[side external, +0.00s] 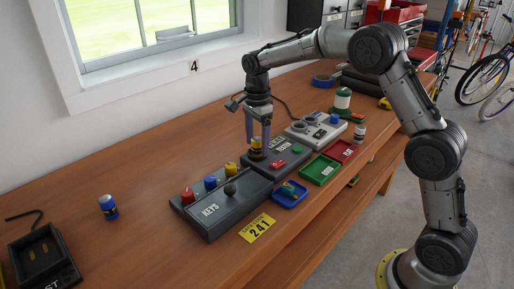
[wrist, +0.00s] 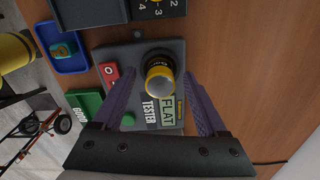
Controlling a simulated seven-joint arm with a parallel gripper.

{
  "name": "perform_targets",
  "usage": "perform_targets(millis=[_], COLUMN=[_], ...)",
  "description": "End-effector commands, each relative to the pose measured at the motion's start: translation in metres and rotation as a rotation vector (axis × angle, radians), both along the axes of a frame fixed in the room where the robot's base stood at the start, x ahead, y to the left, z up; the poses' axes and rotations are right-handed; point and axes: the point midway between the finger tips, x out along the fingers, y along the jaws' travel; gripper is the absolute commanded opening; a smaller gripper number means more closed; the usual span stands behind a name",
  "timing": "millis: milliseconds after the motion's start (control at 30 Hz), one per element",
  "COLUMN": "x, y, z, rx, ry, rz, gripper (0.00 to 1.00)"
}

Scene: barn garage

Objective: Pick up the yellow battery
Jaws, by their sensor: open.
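The yellow battery (side external: 257,145), with a dark band, stands upright in the socket of the dark grey tester (side external: 278,160). In the wrist view the battery (wrist: 160,80) is seen from above, with its pale grey top towards the camera. The tester's display (wrist: 170,110) reads FLAT. My gripper (side external: 258,133) is above the tester, pointing down, with its purple fingers on either side of the battery. In the wrist view my gripper (wrist: 159,76) is open, with a gap showing between each finger and the battery.
A KEYS box (side external: 210,209) with coloured knobs is beside the tester. Blue (side external: 287,201), green (side external: 321,176) and red (side external: 341,157) trays line the front edge; the blue one holds a small teal-and-yellow item. A blue battery (side external: 108,208) stands at left, with bare table around it.

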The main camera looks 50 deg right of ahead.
Motion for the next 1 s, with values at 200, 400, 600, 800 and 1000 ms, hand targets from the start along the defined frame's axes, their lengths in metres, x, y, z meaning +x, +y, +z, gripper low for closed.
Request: perform_targets(millis=[200,400,600,800,1000], x=[0.000,0.000,0.000,0.000,0.001], y=[0.000,0.000,0.000,0.000,0.000], z=[0.000,0.001,0.001,0.002,0.011], rx=[0.000,0.000,0.000,0.000,0.000], ry=[0.000,0.000,-0.002,-0.002,-0.004], rz=[0.000,0.000,0.000,0.000,0.000], gripper=[0.43,0.07,0.00,0.00,0.00])
